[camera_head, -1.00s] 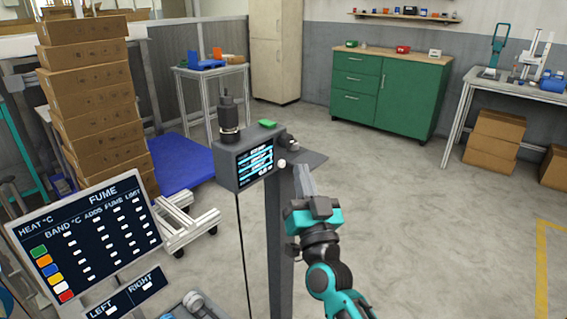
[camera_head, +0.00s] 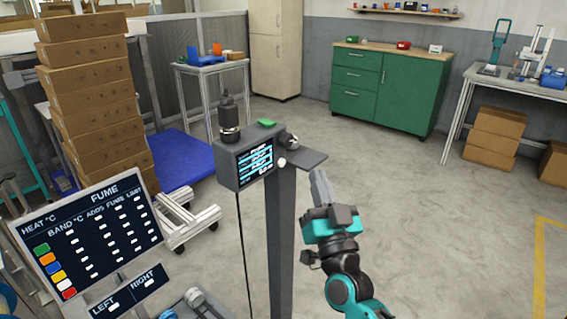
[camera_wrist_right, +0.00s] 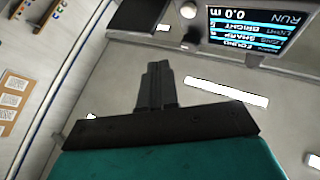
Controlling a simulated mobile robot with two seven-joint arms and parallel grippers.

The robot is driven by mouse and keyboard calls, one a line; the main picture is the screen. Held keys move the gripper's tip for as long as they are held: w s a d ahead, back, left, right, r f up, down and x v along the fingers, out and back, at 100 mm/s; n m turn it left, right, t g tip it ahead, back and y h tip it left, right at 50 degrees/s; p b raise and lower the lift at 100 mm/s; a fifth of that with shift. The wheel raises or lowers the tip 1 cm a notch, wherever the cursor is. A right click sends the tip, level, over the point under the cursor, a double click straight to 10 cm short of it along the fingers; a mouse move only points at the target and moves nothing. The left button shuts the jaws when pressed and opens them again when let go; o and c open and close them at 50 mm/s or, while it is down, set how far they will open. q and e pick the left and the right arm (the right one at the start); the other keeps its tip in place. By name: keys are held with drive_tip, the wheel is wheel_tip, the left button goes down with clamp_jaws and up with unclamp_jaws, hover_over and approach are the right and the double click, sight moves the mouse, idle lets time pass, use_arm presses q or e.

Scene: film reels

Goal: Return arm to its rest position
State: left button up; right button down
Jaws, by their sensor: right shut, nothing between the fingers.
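My right gripper (camera_head: 319,174) is shut and empty. It points up in the head view, to the right of the post of a grey device with a lit screen (camera_head: 255,165), and apart from it. In the right wrist view the closed fingers (camera_wrist_right: 157,72) stand together with nothing between them. The device's screen (camera_wrist_right: 248,27) shows at the top right there. The device bears a black cylinder (camera_head: 229,120), a green button (camera_head: 267,122) and a small side shelf (camera_head: 307,158). My left gripper is not in view.
A board headed FUME (camera_head: 90,235) stands at lower left. A tall stack of cartons (camera_head: 95,90) is behind it beside a blue platform (camera_head: 185,165). A green cabinet (camera_head: 405,90) and a workbench (camera_head: 465,95) stand at the back. The floor right of my arm is clear.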

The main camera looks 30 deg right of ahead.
drive_tip(key=shift+f, duration=0.1)
drive_tip(key=s+a+f+n+g+y, duration=0.2)
drive_tip(key=a+f+n+y, duration=0.15)
drive_tip(key=f, duration=0.35)
drive_tip(key=s+a+f+n+g+y, duration=0.2)
drive_tip(key=a+f+g+y, duration=0.15)
drive_tip(key=a+f, duration=0.2)
drive_tip(key=s+a+f+n+g+y+p, duration=0.1)
drive_tip(key=s+a+f+n+g, duration=0.1)
drive_tip(key=s+f+g, duration=0.4)
drive_tip(key=s+a+f, duration=0.1)
drive_tip(key=s+f, duration=0.4)
drive_tip(key=f, duration=0.4)
drive_tip(key=shift+s+a+n, duration=0.15)
drive_tip(key=shift+a+n, duration=0.05)
drive_tip(key=shift+n, duration=0.15)
drive_tip(key=shift+g, duration=0.25)
